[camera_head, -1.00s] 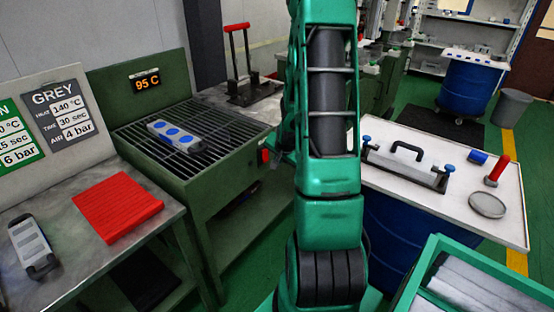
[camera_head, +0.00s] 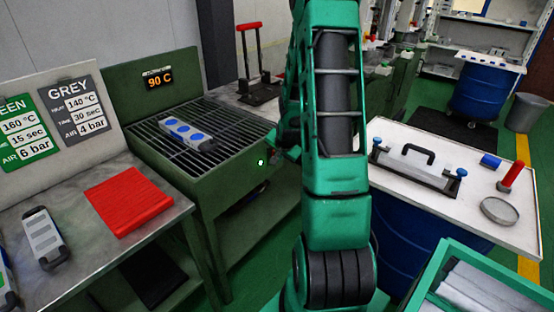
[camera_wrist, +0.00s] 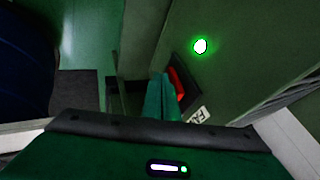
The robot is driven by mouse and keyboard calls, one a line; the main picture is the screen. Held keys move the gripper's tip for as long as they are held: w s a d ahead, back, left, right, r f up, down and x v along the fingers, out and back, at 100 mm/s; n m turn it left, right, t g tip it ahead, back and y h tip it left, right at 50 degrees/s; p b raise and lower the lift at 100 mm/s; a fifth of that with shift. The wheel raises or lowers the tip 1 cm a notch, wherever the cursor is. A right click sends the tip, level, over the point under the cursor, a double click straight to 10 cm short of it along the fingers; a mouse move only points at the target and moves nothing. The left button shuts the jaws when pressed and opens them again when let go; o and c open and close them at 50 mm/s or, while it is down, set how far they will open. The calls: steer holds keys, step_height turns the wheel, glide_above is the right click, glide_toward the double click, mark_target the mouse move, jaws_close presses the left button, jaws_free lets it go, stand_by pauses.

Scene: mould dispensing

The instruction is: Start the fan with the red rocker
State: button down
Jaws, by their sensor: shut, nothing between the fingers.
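The red rocker (camera_wrist: 178,86) sits in a dark frame on the side of the green grille-topped cabinet (camera_head: 196,182). A round green lamp (camera_wrist: 201,46) glows on the same panel and also shows in the head view (camera_head: 261,162). The cabinet's display (camera_head: 158,79) reads 90 C. My gripper (camera_wrist: 160,88) is shut and empty, its fingertips right beside the rocker and covering part of it. I cannot tell whether they touch it. In the head view my arm hides most of the gripper, and the rocker is not clearly visible.
A grey mould with blue circles (camera_head: 187,134) lies on the grille. A steel table (camera_head: 88,247) at left holds a red mat (camera_head: 128,200) and a grey mould (camera_head: 45,238). A white-topped table (camera_head: 440,168) stands right of my arm. Green floor shows between.

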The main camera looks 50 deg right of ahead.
steer(key=shift+r, duration=0.15)
steer(key=shift+r, duration=0.65)
steer(key=s+a+r, duration=0.3)
steer(key=s+r, duration=0.4)
steer(key=s, duration=0.2)
steer(key=shift+s+r, duration=0.15)
steer(key=shift+s, duration=0.25)
steer(key=shift+d, duration=0.1)
stand_by(0.3)
